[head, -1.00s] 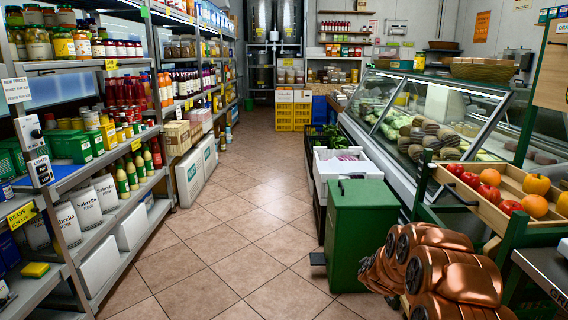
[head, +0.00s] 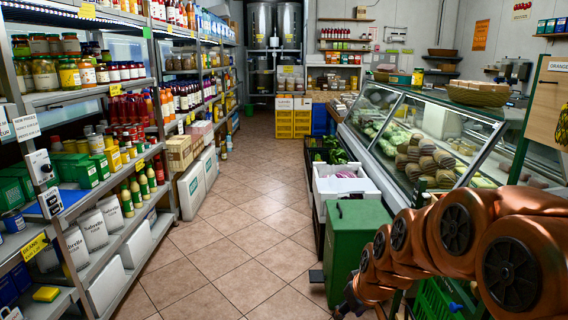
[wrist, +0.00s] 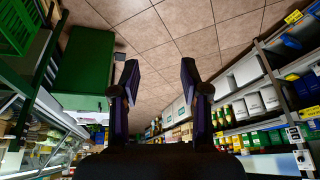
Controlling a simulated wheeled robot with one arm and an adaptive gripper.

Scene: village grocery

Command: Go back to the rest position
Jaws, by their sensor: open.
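My gripper (wrist: 158,73) shows in the wrist view with its two dark fingers spread apart. Nothing is between them except a view of the tiled floor and the aisle beyond. The wrist picture is upside down, with floor at the top. In the head view my copper-coloured arm stretches across the lower right, in front of the counter end.
A green bin (head: 357,240) and a white crate (head: 345,182) stand along the glass deli counter (head: 425,135). Stocked shelves (head: 95,205) line the left. The tiled aisle (head: 240,235) between is clear. Yellow crates (head: 293,118) stand at the back.

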